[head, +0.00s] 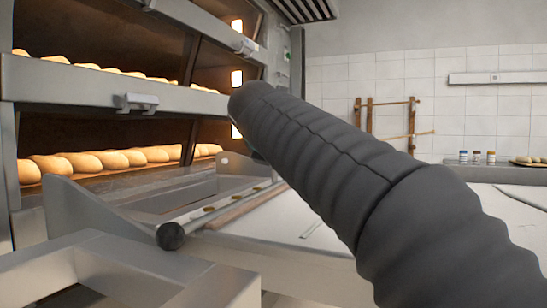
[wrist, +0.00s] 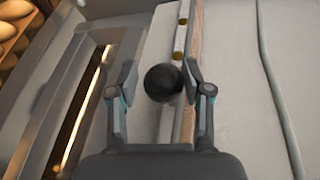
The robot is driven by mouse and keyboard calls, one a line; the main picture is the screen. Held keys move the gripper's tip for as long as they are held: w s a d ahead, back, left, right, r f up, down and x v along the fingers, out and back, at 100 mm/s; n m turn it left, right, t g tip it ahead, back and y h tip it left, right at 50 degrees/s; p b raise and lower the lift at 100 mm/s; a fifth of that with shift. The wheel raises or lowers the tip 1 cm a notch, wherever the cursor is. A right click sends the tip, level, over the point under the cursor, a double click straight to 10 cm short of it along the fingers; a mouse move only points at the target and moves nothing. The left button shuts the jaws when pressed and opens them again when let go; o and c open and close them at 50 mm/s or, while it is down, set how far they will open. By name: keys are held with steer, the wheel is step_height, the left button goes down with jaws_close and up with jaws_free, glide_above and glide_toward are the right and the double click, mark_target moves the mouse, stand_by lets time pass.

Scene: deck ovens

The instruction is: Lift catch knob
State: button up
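The catch knob is a black ball (head: 170,236) at the near end of a metal rail in front of the ovens. In the wrist view the knob (wrist: 163,83) appears between my two fingers, nearer the right one. My gripper (wrist: 158,76) is open, with a gap showing on the left of the knob. I cannot tell how far the knob lies beyond the fingertips. In the head view my gripper is not visible, and my dark ribbed arm crosses the middle and right.
Deck ovens with bread rolls (head: 120,158) stand at the left, with a metal handle (head: 137,102) on the front. A grey metal frame (head: 150,275) is in the foreground. A pale flat surface (wrist: 240,60) lies right of the rail. Small jars (head: 477,157) stand at the back right.

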steer(key=shift+o, duration=0.5)
steer(key=shift+d, duration=0.15)
steer(key=v, duration=1.2)
